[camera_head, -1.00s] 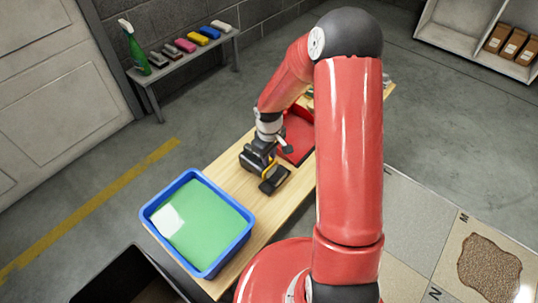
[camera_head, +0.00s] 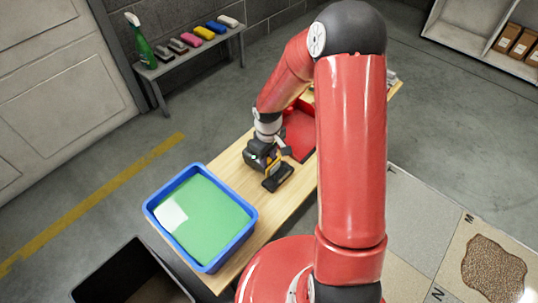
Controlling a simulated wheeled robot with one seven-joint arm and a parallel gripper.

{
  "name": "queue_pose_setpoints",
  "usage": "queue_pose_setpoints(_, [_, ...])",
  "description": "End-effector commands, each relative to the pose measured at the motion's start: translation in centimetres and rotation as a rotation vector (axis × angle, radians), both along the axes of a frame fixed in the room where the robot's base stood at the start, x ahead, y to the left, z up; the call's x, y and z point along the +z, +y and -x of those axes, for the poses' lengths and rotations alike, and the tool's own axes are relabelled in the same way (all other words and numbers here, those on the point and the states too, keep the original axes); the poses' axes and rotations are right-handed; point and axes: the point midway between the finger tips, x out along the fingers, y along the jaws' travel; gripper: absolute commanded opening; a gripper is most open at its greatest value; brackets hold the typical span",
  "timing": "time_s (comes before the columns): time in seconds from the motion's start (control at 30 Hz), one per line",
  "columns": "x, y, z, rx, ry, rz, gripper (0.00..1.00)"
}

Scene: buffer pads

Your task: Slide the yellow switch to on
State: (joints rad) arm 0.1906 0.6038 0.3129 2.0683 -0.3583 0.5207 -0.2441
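My gripper (camera_head: 275,170) is at the end of my red arm, low over the wooden table, beside a small black block-like thing (camera_head: 279,178). A bit of yellow (camera_head: 272,162) shows at the gripper, between its dark body and the black thing. I cannot tell whether this yellow is the switch or part of the gripper. The fingers are too small and partly hidden, so their opening cannot be made out. No switch lever or on mark can be read in this view.
A blue tub (camera_head: 250,232) with green contents and a pale block stands at the table's near left. A red tray (camera_head: 302,132) lies behind the gripper, partly hidden by my arm. A bare strip of wooden table (camera_head: 228,165) shows left of the gripper. A black bin (camera_head: 122,270) stands below left.

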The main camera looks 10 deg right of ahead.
Motion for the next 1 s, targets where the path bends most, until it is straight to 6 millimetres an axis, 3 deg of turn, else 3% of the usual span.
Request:
queue_pose_setpoints(0.07, [0.0, 0.0, 0.0, 0.000, 0.000, 0.000, 0.42])
queue_pose_setpoints(0.37, [0.2, 0.0, 0.0, 0.000, -0.001, 0.000, 0.42])
queue_pose_setpoints(0.8, [6.7, 0.0, -0.1, -0.001, -0.004, 0.001, 0.42])
queue_pose_setpoints(1.0, [7.8, 0.0, -0.1, 0.001, -0.001, 0.000, 0.42])
